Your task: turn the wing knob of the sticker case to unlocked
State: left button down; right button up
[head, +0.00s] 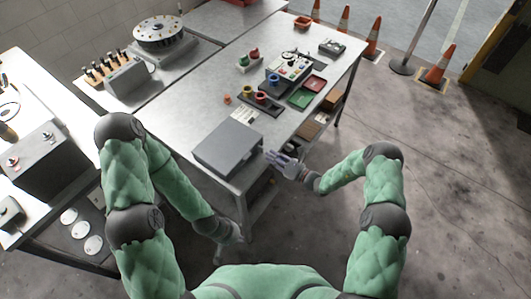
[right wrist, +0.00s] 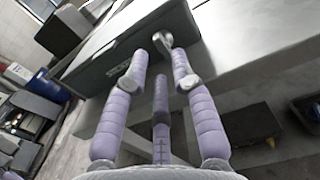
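The sticker case (head: 228,146) is a grey box on the near end of the metal table, with its lid closed. In the right wrist view its dark front (right wrist: 125,45) carries a pale label, and a shiny metal wing knob (right wrist: 162,41) sticks out. My right gripper (head: 273,157) is at the case's right side. In the right wrist view its purple fingers (right wrist: 159,66) are spread, with the knob just beyond and between the two upper tips; contact is unclear. My left gripper (head: 232,238) hangs low beside the table, and its fingers are too small to read.
Behind the case stand a black tray with coloured knobs (head: 261,101), a control box (head: 288,70), and green (head: 301,98) and red (head: 315,84) trays. A side bench with a grey box (head: 45,160) is at left. Floor to the right is clear up to the cones (head: 437,64).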

aim_at(263, 151)
jog(key=shift+x, duration=1.85)
grip_shut()
